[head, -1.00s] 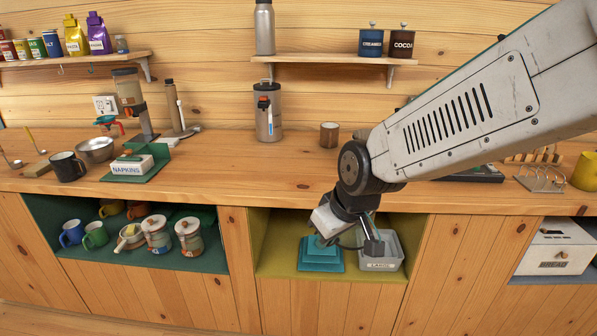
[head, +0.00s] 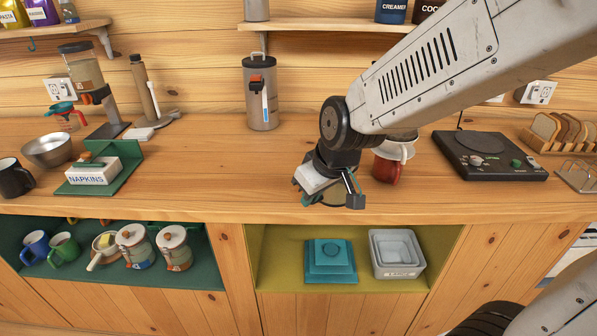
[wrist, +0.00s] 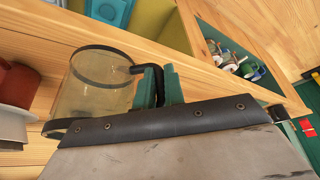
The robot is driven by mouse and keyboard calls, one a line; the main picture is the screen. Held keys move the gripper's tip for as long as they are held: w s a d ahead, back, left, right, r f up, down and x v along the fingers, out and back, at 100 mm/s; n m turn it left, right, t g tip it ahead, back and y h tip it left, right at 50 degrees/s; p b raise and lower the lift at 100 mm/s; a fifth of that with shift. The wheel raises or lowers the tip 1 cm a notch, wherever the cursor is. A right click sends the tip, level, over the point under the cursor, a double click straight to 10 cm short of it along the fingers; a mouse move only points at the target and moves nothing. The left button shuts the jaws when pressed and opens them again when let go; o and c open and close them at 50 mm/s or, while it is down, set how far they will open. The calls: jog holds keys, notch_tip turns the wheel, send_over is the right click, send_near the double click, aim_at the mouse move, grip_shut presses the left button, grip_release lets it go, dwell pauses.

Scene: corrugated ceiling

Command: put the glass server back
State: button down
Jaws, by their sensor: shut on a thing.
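The glass server (wrist: 92,98) shows in the wrist view as a clear yellowish vessel with a black rim, a black lower band and a black handle. My gripper (wrist: 160,86) has its green fingers shut at the handle, with the vessel to the left of them. In the head view, my gripper (head: 332,192) is over the front part of the wooden counter (head: 225,165). There the server is mostly hidden behind the gripper. I cannot tell whether it touches the counter.
A red mug (head: 386,170) with a white piece on top stands close right of my gripper. A black hot plate (head: 490,155) is further right. A tall canister (head: 262,95) stands behind. Below, the yellow-green cubby holds teal boxes (head: 330,262) and grey bins (head: 397,255).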

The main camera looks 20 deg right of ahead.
jog(key=w, duration=0.4)
jog(key=w+f, duration=0.1)
jog(key=w, duration=0.4)
jog(key=w+a, duration=0.1)
jog(key=w, duration=0.4)
jog(key=shift+f, duration=1.95)
jog(key=shift+f, duration=0.1)
jog(key=c, duration=1.5)
grip_release()
jog(key=v, duration=1.1)
jog(key=s+d+r+m+g, duration=0.1)
jog(key=s+d, duration=0.1)
jog(key=s, duration=0.7)
jog(key=s+d+r+m+g+h, duration=0.1)
jog(key=s+d+m, duration=0.1)
jog(key=s, duration=0.8)
jog(key=s+d+r+m+g, duration=0.1)
jog(key=s+d, duration=0.3)
jog(key=s, duration=0.6)
jog(key=shift+s+d+r+m+h, duration=0.1)
jog(key=shift+r+m+h, duration=0.1)
jog(key=shift+r, duration=0.1)
jog(key=shift+s+d+r+m+h, duration=0.1)
jog(key=shift+s+r+h, duration=0.1)
jog(key=shift+r, duration=0.1)
